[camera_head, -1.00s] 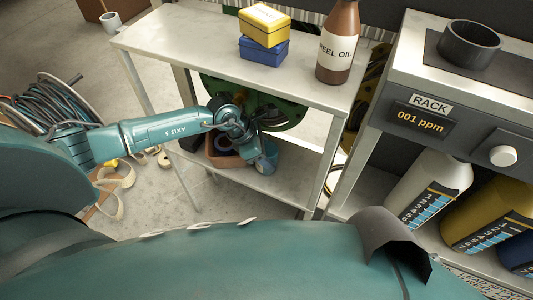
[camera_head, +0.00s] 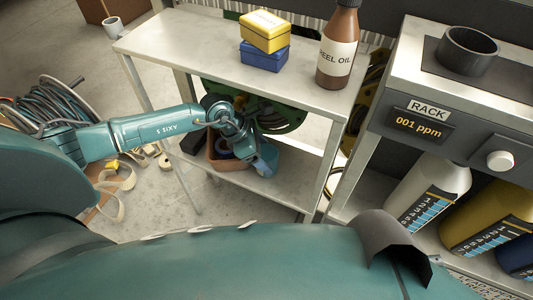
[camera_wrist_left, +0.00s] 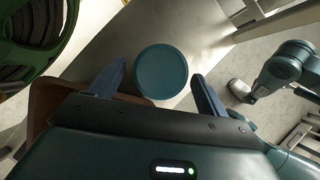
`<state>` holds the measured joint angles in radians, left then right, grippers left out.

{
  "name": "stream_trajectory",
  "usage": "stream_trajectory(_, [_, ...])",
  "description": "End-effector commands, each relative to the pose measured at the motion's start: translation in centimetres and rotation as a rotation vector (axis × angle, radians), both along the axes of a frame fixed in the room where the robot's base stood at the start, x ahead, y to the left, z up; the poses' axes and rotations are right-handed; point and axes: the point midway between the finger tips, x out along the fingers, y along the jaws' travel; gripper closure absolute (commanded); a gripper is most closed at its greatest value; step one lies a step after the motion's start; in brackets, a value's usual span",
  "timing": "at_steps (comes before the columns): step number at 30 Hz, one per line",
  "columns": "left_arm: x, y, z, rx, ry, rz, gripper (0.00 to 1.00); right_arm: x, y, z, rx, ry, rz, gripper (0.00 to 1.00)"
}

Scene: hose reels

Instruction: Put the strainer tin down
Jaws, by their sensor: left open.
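The strainer tin appears as a round teal tin (camera_wrist_left: 162,72), seen from above in the left wrist view. It sits on the pale lower shelf (camera_wrist_left: 118,45). My left gripper (camera_wrist_left: 158,88) is open, with one dark blue finger on each side of the tin's near edge and gaps beside both. In the head view my left gripper (camera_head: 262,162) is low, over the lower shelf under the table, and the arm hides much of what is there. I see no right gripper.
A brown bin (camera_head: 214,158) stands on the lower shelf close to my left gripper. A green reel (camera_head: 285,117) is behind it. The tabletop (camera_head: 190,42) above holds yellow and blue boxes (camera_head: 264,32) and an oil bottle (camera_head: 338,50). A table leg (camera_head: 325,165) stands to the right.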

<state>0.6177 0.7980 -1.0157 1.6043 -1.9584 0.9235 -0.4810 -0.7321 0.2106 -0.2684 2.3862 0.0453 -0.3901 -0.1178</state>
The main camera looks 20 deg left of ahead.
Motion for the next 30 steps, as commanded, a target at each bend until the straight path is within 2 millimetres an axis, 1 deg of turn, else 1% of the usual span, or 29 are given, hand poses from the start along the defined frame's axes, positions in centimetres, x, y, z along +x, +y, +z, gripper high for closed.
stream_trajectory(1, [-0.2,0.5,1.1,0.001,-0.002,0.001,0.23,0.0,-0.1,0.5,0.004,-0.001,-0.005,1.00])
stream_trajectory(3, [-0.5,1.0,2.2,0.002,-0.003,0.001,0.23,-0.1,-0.3,0.8,0.009,-0.001,-0.012,1.00])
stream_trajectory(6, [-0.9,1.6,3.3,0.000,-0.001,0.000,0.23,-0.2,-0.6,1.0,0.018,-0.002,-0.023,1.00])
stream_trajectory(9, [-1.1,2.0,4.0,0.000,-0.001,0.000,0.23,-0.4,-0.6,1.1,0.028,0.000,-0.030,1.00])
stream_trajectory(13, [-1.2,2.1,4.4,-0.001,0.000,0.000,0.23,-0.6,-0.6,1.0,0.032,0.008,-0.031,1.00])
stream_trajectory(30, [-1.2,2.1,4.3,0.000,0.000,0.000,0.23,-0.4,-0.4,1.3,0.031,-0.003,-0.024,1.00])
